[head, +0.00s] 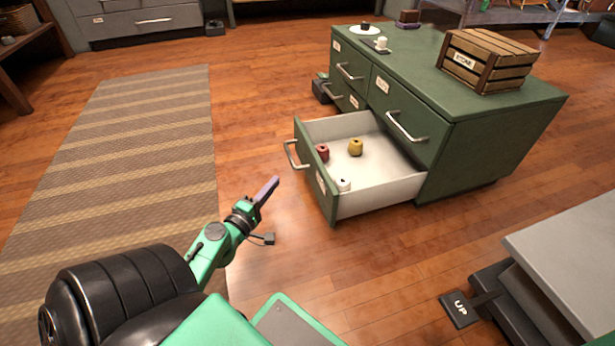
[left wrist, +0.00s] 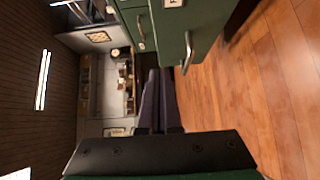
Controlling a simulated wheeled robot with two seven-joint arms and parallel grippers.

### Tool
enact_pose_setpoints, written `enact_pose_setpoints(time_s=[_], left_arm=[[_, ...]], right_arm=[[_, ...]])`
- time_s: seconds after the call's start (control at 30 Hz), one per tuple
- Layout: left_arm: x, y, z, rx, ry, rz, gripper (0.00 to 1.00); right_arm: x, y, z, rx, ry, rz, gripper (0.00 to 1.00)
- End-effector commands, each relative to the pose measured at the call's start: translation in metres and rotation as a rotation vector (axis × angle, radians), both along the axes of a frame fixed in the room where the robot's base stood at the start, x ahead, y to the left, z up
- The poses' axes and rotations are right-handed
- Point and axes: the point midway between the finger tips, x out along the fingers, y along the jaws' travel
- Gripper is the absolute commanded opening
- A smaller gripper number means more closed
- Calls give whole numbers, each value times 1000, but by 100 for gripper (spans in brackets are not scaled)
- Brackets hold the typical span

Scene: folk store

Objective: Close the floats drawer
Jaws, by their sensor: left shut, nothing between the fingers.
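A green cabinet (head: 500,135) stands right of centre in the head view. Its lower front drawer (head: 385,186) is pulled out, with a green front, a silver handle (head: 291,155) and a white inside. A red float (head: 322,152), a yellow float (head: 355,147) and a small white one (head: 344,185) sit in it. The label on the drawer front is too slanted to read. My left gripper (head: 268,190) is shut and empty, left of the drawer front and apart from it. Its shut fingers (left wrist: 157,95) also show in the left wrist view. My right gripper is not in view.
A wooden crate (head: 488,62) and small items stand on the cabinet top. A striped rug (head: 130,150) lies on the left. A grey unit (head: 570,255) with an "UP" pedal (head: 459,309) is at the lower right. Wood floor is clear around the open drawer.

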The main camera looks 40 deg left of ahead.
Motion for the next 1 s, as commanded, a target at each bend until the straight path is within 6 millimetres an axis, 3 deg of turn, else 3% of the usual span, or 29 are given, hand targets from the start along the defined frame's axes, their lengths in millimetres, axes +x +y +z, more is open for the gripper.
enact_pose_setpoints(time_s=[0.17, 0.33, 0.57, 0.6, 0.8, 1.0], left_arm=[[19, 2, 9, -4, -9, -5, 0], [54, 10, 9, 2, -7, -4, 0], [103, 18, 4, 2, -7, -2, 0], [109, 11, 4, -1, -8, -5, 0], [129, -3, 3, -1, -6, -1, 0], [131, -6, 4, -2, -4, -1, 0]], right_arm=[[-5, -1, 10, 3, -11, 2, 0], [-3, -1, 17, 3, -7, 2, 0], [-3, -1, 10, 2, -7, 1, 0], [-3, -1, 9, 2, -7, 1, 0], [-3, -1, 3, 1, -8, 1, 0], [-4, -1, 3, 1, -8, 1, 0]])
